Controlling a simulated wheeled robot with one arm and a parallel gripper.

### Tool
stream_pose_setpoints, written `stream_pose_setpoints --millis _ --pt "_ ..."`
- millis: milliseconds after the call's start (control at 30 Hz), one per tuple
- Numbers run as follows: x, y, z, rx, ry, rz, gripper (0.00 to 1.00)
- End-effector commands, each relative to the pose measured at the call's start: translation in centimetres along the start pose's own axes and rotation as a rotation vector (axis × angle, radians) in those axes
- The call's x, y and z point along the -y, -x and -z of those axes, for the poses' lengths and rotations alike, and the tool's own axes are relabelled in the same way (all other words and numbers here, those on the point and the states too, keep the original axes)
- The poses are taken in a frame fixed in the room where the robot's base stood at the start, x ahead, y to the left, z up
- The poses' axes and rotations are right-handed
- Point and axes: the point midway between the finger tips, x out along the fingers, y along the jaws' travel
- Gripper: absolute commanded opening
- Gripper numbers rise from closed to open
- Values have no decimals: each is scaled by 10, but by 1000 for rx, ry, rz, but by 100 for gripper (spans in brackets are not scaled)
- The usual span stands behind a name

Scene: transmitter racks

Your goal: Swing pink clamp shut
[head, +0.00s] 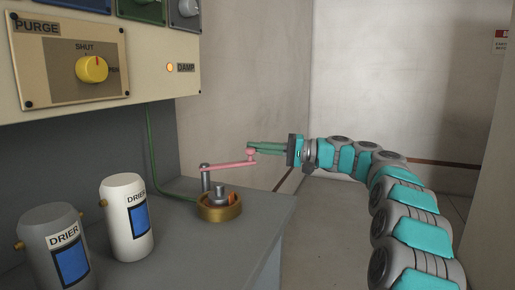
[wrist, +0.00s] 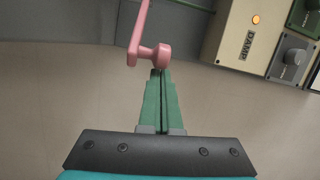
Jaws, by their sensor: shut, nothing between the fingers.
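The pink clamp (head: 230,165) is a bar pivoted on a grey post (head: 206,181) beside a brass ring fitting (head: 219,208) on the grey bench. It extends right from the post, past the fitting, and ends in a round pink knob. My gripper (head: 251,148) comes in from the right, its green fingers shut with nothing between them. The fingertips are at the knob, touching or very close. In the wrist view the pink clamp (wrist: 139,40) has its knob just beyond the tips of my gripper (wrist: 160,72).
Two drier canisters, one white (head: 127,218) and one grey (head: 56,245), stand on the bench (head: 185,250) at left. A PURGE panel (head: 75,65) with a yellow knob overhangs it. A green cable (head: 153,155) runs down behind. Open floor lies right of the bench.

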Motion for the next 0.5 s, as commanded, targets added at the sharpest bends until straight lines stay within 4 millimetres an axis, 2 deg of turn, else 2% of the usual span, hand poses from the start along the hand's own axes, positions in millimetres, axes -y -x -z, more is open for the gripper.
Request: stream_pose_setpoints --millis 500 --pt "1 4 -8 -50 4 -7 0"
